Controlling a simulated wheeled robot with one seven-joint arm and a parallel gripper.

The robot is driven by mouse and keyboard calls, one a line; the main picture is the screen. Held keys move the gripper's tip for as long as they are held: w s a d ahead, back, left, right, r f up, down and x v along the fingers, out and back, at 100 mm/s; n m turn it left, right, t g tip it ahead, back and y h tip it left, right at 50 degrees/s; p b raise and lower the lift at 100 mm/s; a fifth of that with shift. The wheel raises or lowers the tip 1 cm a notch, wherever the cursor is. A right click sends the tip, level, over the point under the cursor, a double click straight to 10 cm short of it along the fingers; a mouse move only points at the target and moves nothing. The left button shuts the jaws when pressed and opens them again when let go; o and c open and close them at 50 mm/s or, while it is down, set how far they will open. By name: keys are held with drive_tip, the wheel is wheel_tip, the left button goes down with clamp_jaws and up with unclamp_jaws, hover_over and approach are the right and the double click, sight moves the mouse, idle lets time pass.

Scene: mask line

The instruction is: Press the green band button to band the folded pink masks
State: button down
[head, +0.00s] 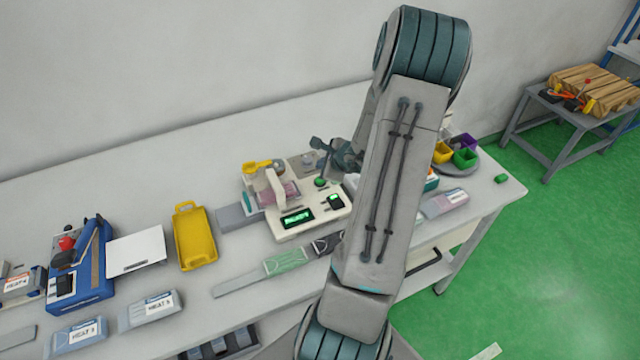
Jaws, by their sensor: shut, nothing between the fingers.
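A cream banding machine (283,234) stands on the white table, with a lit green display (297,218) on its front. The folded pink masks (290,189) lie in the machine, partly hidden behind its cream arch. A round green button (320,182) sits on the machine's top, to the right of the masks. A smaller lit green panel (336,201) is at the machine's right. My gripper (318,146) is shut and empty, behind and above the green button and apart from it in the picture. My arm hides the table to the right of the machine.
A yellow tray (194,238) and a blue sealing machine (78,262) stand to the left. A yellow-handled item (258,167) is behind the masks. Coloured bins (464,157) stand at the right end of the table. The back left of the table is clear.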

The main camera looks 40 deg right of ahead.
drive_tip(key=shift+f+b, duration=1.3)
drive_tip(key=shift+f, duration=0.15)
drive_tip(key=shift+f, duration=0.15)
idle(1.0)
drive_tip(key=shift+f+b, duration=0.3)
drive_tip(key=shift+b, duration=0.5)
drive_tip(key=shift+f+b, duration=0.4)
drive_tip(key=shift+b, duration=0.15)
idle(0.4)
drive_tip(key=shift+r, duration=0.1)
drive_tip(key=shift+r+p, duration=0.45)
drive_tip(key=shift+r, duration=0.3)
drive_tip(key=shift+r, duration=0.1)
wheel_tip(320, 180, up, 5)
drive_tip(key=p, duration=0.3)
